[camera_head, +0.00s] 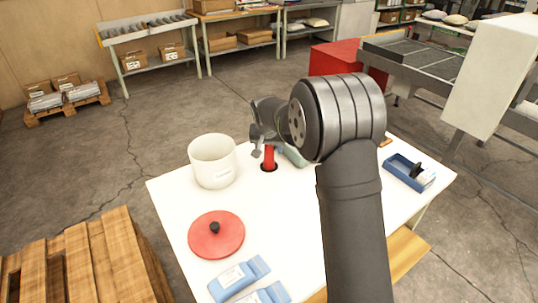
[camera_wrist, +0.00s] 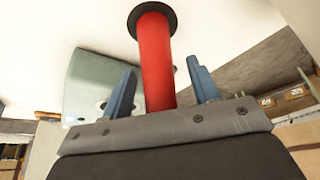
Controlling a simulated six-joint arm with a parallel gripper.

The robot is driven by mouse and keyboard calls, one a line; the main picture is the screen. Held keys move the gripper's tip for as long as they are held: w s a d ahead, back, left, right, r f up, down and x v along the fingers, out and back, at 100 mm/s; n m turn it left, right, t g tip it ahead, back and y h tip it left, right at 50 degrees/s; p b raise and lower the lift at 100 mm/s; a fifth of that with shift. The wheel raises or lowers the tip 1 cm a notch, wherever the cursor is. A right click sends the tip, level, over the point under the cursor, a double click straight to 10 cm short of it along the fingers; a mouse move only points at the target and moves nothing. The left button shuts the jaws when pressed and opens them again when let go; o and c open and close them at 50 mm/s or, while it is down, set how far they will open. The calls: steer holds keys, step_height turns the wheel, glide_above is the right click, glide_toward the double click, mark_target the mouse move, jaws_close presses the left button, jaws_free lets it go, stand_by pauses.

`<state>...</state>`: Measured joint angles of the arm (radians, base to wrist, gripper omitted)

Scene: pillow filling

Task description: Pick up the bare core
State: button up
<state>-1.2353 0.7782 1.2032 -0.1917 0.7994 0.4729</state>
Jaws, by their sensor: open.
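A red cylinder (camera_head: 269,158) stands upright at a black ring on the white table; it also shows in the wrist view (camera_wrist: 156,60). A pale grey-green, rounded slab (camera_head: 293,156) lies beside it, partly hidden by my arm, and shows in the wrist view (camera_wrist: 85,75) left of the cylinder. I cannot tell for sure which of these is the bare core. My gripper (camera_wrist: 163,78) is open, its two blue-grey fingers on either side of the red cylinder in the wrist view; contact cannot be seen. In the head view my gripper (camera_head: 263,145) is just above the cylinder.
On the white table (camera_head: 180,215) stand a cream pot (camera_head: 213,162), a red lid (camera_head: 216,234) with a black knob, light-blue labelled packs (camera_head: 239,278) at the front, and a blue tray (camera_head: 408,172) at right. A wooden pallet (camera_head: 85,260) stands left. The table between pot and lid is clear.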

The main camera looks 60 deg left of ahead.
steer(key=shift+w+a+f, duration=0.1)
steer(key=shift+f, duration=0.25)
steer(key=c, duration=1.1)
steer(key=shift+r, duration=0.15)
